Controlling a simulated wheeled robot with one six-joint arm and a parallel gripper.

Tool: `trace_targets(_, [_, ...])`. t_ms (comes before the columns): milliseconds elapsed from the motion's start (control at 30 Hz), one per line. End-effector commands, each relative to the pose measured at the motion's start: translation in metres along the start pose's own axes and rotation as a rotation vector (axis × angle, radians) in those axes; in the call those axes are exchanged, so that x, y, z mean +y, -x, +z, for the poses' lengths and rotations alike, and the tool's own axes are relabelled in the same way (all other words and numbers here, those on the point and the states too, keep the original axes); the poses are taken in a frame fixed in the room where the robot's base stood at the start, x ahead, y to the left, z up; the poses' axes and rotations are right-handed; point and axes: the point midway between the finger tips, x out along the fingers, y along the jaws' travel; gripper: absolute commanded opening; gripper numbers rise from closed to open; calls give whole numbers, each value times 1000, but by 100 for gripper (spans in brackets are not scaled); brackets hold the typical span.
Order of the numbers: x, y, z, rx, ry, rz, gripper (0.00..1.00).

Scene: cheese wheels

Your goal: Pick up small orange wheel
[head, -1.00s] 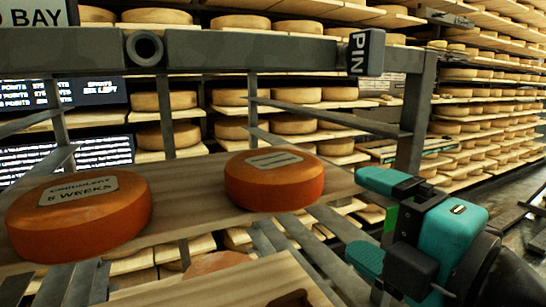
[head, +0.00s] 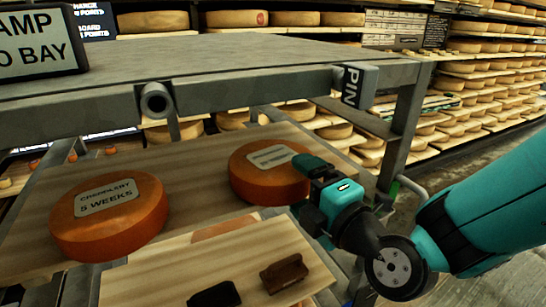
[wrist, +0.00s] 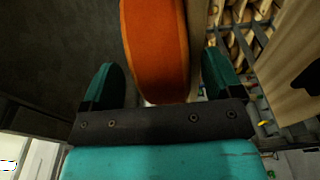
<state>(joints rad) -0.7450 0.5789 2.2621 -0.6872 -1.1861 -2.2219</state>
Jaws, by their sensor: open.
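The small orange wheel (head: 264,176) lies flat on a wooden shelf board, with a pale label on top. A larger orange wheel (head: 107,222), labelled "5 weeks", lies to its left on the same board. My gripper (head: 308,182) is at the right edge of the small wheel and is open. In the wrist view the small orange wheel (wrist: 157,50) extends between the two teal fingers of my gripper (wrist: 162,85), with a gap on each side. The head view hides the wheel's right edge behind my gripper.
The wooden board (head: 190,170) sits under a grey metal frame (head: 250,85) with a top bar and a PIN block (head: 358,86). A lower wooden board (head: 150,275) in front carries two dark blocks. Cheese racks (head: 490,75) fill the background.

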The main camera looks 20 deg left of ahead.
Motion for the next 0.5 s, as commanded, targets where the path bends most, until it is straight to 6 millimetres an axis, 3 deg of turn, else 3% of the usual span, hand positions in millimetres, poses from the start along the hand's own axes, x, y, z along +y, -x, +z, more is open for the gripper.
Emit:
trace_targets(200, [4,-26,-2,5,-1,1,88])
trace_targets(500, [0,-31,-2,6,-1,4,88])
